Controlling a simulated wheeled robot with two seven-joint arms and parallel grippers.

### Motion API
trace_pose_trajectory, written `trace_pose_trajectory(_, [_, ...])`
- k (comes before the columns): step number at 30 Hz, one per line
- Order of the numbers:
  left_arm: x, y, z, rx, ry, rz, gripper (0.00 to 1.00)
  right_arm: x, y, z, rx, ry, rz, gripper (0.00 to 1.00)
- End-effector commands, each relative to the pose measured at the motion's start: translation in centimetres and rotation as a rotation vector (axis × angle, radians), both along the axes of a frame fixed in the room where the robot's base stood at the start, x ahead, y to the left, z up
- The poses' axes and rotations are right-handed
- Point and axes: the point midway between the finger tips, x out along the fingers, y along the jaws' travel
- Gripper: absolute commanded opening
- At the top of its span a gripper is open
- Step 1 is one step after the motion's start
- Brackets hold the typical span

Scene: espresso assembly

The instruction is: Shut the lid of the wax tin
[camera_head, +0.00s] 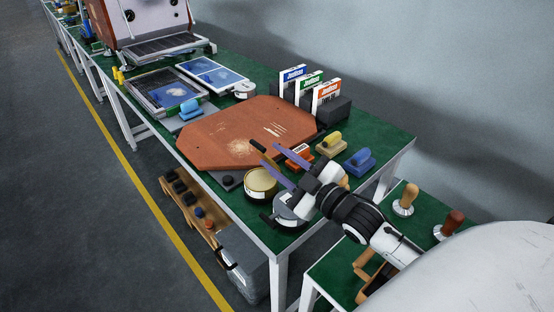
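Two round tins stand at the near end of the green bench. One is a gold-topped tin (261,180) with a dark side. The other is a silver-grey round tin (287,212), partly hidden under my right gripper. I cannot tell for sure which is the wax tin, or how its lid sits. My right gripper (271,164) reaches in from the lower right, over the tins. Its two purple fingers are spread apart, and a dark stick-like piece shows near their tips. I see nothing clearly held. My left gripper is not in view.
A large reddish-brown board (232,134) lies behind the tins. A yellow-topped brush (330,145), a blue-topped brush (360,160) and several upright boxes (309,86) stand to the right. A second green table (334,276) holds wooden-handled tampers (405,201).

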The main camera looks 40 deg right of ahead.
Motion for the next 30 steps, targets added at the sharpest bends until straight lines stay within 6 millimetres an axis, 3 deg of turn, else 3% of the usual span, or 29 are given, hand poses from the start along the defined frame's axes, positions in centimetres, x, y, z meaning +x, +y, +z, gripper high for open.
trace_pose_trajectory(3, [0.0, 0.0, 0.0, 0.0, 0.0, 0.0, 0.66, 0.0, 0.0, 0.0, 0.0, 0.0, 0.0, 0.3])
trace_pose_trajectory(8, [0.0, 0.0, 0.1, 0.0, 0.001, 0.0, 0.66, -0.5, -0.8, -0.2, 0.047, 0.017, 0.002, 0.03])
trace_pose_trajectory(11, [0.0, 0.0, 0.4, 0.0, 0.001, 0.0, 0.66, -1.7, -2.6, -0.3, 0.176, 0.053, 0.007, 0.0])
trace_pose_trajectory(15, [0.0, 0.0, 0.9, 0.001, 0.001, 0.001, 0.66, -3.8, -5.9, 0.3, 0.488, 0.131, 0.017, 0.0])
trace_pose_trajectory(19, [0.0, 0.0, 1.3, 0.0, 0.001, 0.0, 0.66, -5.0, -7.9, 1.8, 0.817, 0.211, 0.029, 0.0])
trace_pose_trajectory(24, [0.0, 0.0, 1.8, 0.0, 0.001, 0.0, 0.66, -5.3, -8.5, 4.0, 1.209, 0.314, 0.041, 0.0])
trace_pose_trajectory(30, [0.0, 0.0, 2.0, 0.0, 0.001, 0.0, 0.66, -5.0, -7.9, 5.4, 1.482, 0.392, 0.041, 0.0])
